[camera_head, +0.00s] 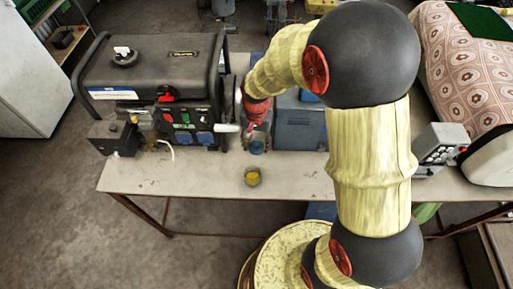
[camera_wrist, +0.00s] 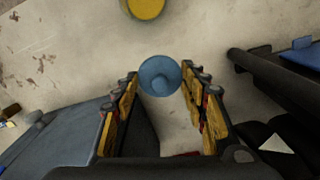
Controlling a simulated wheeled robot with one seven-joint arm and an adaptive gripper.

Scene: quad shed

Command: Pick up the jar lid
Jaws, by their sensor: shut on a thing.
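The jar lid (camera_wrist: 160,76) is a round blue piece with a small raised middle. In the wrist view it sits between the fingertips of my gripper (camera_wrist: 161,80), which is shut on it. In the head view the blue lid (camera_head: 257,147) shows just below my gripper (camera_head: 257,137), over the bench between the generator and a blue-grey box. I cannot tell whether it touches the bench top. A small round pot with a yellow top (camera_head: 252,176) stands apart from it, nearer the bench's front edge; it also shows at the top of the wrist view (camera_wrist: 147,7).
A black generator (camera_head: 155,85) stands close on the left of my gripper. A blue-grey box (camera_head: 299,123) stands close on the right. A grey keypad device (camera_head: 440,147) is farther right. The front strip of the pale bench (camera_head: 200,177) is mostly clear.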

